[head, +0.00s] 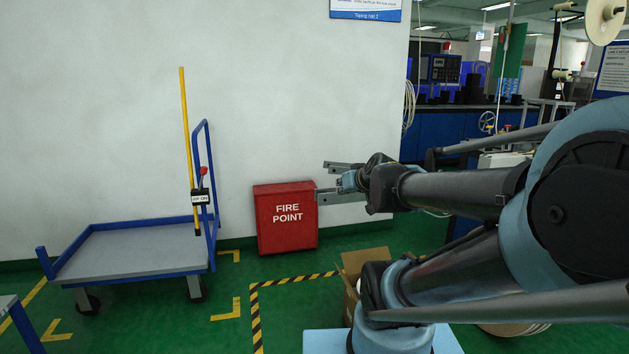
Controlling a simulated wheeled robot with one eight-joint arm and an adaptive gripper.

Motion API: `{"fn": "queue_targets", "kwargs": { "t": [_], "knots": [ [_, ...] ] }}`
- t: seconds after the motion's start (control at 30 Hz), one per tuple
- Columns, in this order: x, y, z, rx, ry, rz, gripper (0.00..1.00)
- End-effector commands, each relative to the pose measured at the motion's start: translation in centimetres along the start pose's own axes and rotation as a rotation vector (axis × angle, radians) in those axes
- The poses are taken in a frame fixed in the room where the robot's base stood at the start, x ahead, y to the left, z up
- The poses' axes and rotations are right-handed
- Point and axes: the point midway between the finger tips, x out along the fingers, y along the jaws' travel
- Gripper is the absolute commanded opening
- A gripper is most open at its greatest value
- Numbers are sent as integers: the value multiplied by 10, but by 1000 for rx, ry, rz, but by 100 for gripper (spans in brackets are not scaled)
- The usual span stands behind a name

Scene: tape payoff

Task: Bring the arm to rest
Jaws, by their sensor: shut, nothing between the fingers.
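My arm (455,187) reaches in from the right side of the head view, folded, with its forearm roughly level and pointing left. My gripper (328,181) is at the left end of the forearm, in front of the white wall and the red fire point box in the picture. It is shut and holds nothing. I cannot tell from this view how far the gripper is from the box.
A red fire point box (286,232) stands against the wall. A blue-framed trolley (135,248) with a yellow pole (188,140) stands left. An open cardboard box (365,262) sits below my arm. Green floor (300,310) with striped tape is clear between. Machines (450,90) stand back right.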

Motion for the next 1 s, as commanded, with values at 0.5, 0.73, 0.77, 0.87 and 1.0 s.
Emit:
{"fn": "queue_targets", "kwargs": {
  "t": [0.5, 0.73, 0.77, 0.87, 1.0],
  "knots": [
    [-100, 21, 204, 134, -790, 180, 0],
    [-119, 28, 221, 159, -872, 235, 0],
    [-119, 28, 221, 159, -873, 235, 0],
    [-119, 28, 221, 159, -872, 234, 0],
    [-118, 28, 221, 159, -871, 233, 0]
  ]
}}
